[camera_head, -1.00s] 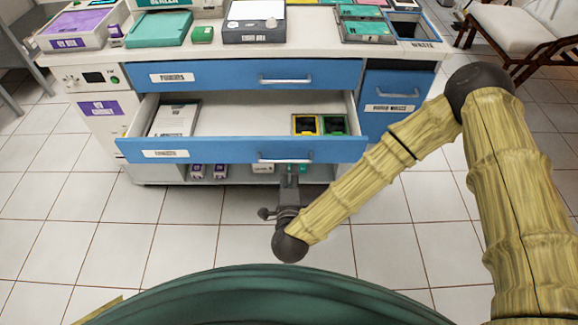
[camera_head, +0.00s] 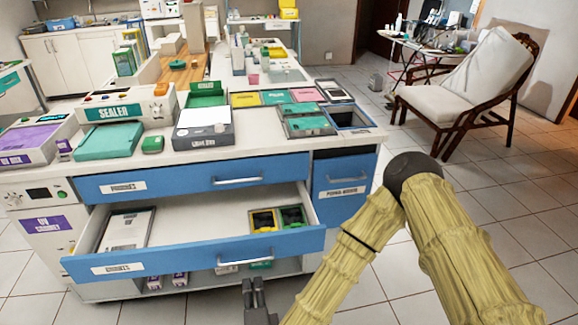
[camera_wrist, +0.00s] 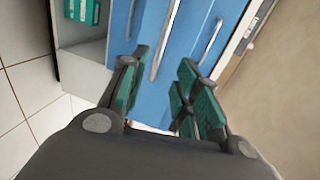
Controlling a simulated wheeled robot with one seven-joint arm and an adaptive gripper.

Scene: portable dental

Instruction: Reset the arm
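My arm (camera_head: 440,240) reaches down in front of the blue and white cabinet, bent at the dark elbow joint. My gripper (camera_head: 256,287) shows at the bottom of the head view, just below the open drawer's handle in the picture. In the wrist view my gripper (camera_wrist: 163,62) has its two green-padded fingers apart, with nothing between them. The blue drawer fronts and handles lie beyond the fingers. I cannot tell from these frames whether a fingertip touches a drawer.
The lower drawer (camera_head: 200,253) is pulled out and holds a white-covered flat item (camera_head: 125,229), a yellow bin (camera_head: 263,221) and a green bin (camera_head: 291,217). A chair (camera_head: 460,95) stands at right. Tiled floor is free right of the cabinet.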

